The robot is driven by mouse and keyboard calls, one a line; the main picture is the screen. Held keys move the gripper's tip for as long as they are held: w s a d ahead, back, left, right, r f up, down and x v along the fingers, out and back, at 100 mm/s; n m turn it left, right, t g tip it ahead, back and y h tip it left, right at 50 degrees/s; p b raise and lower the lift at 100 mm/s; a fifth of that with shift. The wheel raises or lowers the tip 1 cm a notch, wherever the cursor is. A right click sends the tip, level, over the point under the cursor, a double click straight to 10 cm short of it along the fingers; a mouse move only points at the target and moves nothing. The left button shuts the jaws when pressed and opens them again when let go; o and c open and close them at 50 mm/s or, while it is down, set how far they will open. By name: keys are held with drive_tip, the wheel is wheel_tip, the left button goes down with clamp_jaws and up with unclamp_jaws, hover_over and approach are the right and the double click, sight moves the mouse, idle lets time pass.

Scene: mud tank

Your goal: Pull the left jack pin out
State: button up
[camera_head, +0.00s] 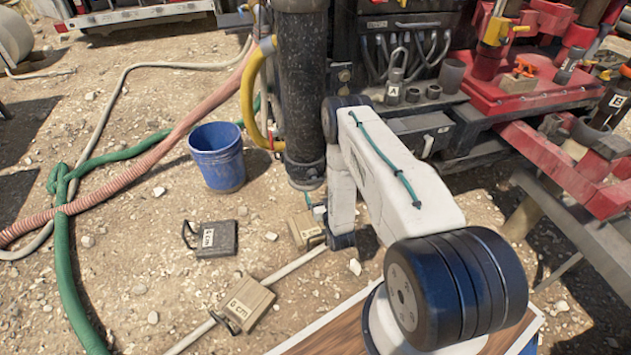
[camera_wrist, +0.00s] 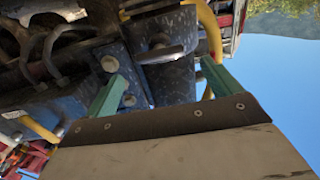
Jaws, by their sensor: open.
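A thick dark jack leg (camera_head: 303,90) stands upright at the centre of the head view, its foot near the gravel. In the wrist view a dark speckled post, likely this leg (camera_wrist: 175,85), lies straight ahead. A short grey metal bar, which looks like the jack pin (camera_wrist: 160,53), crosses its face. My gripper (camera_wrist: 162,69) is open, its two green fingers apart with the bar between their lines of sight. I cannot tell how far the bar is from the fingertips. In the head view my gripper is hidden behind the leg and my arm.
A bolted dark plate (camera_wrist: 112,66) lies close to the left finger in the wrist view. A yellow hose (camera_head: 247,95) curves beside the leg. A blue bucket (camera_head: 217,156), a green hose (camera_head: 62,235) and labelled blocks (camera_head: 215,239) lie on the gravel. Red machinery (camera_head: 535,85) stands at right.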

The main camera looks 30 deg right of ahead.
sight(316, 182)
drive_tip(key=x, duration=0.7)
drive_tip(key=shift+w, duration=0.2)
